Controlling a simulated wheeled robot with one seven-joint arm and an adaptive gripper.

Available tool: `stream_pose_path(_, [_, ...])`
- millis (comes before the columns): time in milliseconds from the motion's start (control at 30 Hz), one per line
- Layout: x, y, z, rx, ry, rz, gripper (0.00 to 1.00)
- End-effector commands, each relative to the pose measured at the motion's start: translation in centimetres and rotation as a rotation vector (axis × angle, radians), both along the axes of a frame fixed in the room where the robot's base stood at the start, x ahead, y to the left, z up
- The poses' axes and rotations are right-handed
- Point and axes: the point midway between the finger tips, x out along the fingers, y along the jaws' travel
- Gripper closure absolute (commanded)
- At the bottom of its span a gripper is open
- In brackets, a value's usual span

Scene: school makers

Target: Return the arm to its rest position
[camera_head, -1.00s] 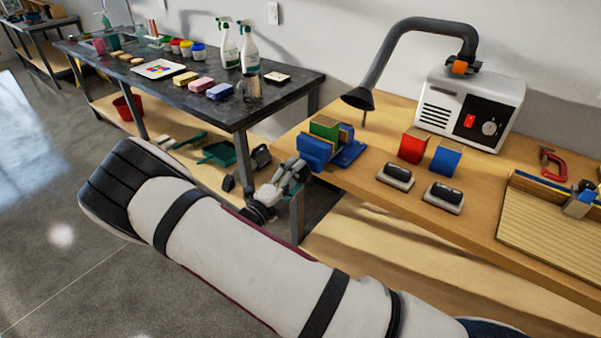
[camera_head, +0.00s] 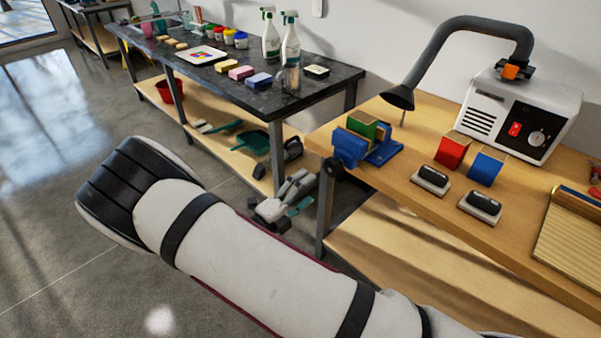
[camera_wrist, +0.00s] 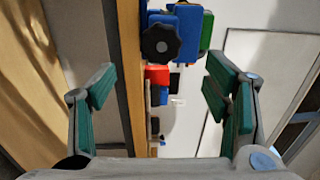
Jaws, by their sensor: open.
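My white arm reaches across the lower part of the head view. My gripper (camera_head: 290,202) is small at its far end, in the gap between the wooden bench (camera_head: 400,205) and the dark table (camera_head: 345,82), lower than both tops. In the wrist view my gripper (camera_wrist: 160,88) has its two green-padded fingers spread wide, with nothing between them up close. The blue vise (camera_head: 350,148) sits at the bench's left corner, right of the gripper and apart from it. The vise's blue body and dark knob show in the wrist view (camera_wrist: 178,28), beyond the fingertips.
The bench carries a white fume extractor (camera_head: 530,105), a red block (camera_head: 452,150), a blue block (camera_head: 487,167) and two black-topped erasers. A green dustpan (camera_head: 250,142) lies on the dark table's lower shelf. Open floor (camera_head: 60,230) lies left.

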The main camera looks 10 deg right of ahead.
Motion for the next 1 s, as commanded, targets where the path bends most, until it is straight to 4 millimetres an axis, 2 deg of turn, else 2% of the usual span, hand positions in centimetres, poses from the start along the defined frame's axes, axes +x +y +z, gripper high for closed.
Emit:
stream_pose_path(167, [0.0, -0.2, 0.2, 0.011, -0.006, -0.008, 0.30])
stream_pose_path(267, [-0.4, -1.1, 1.4, 0.071, -0.043, -0.051, 0.30])
stream_pose_path(367, [-1.3, -2.8, 3.6, 0.193, -0.123, -0.143, 0.30])
stream_pose_path(500, [-3.6, -5.9, 7.4, 0.413, -0.290, -0.322, 0.30])
stream_pose_path(700, [-7.7, -9.3, 12.1, 0.698, -0.563, -0.588, 0.30])
stream_pose_path(1000, [-14.5, -12.4, 18.4, 1.040, -1.019, -0.995, 0.30])
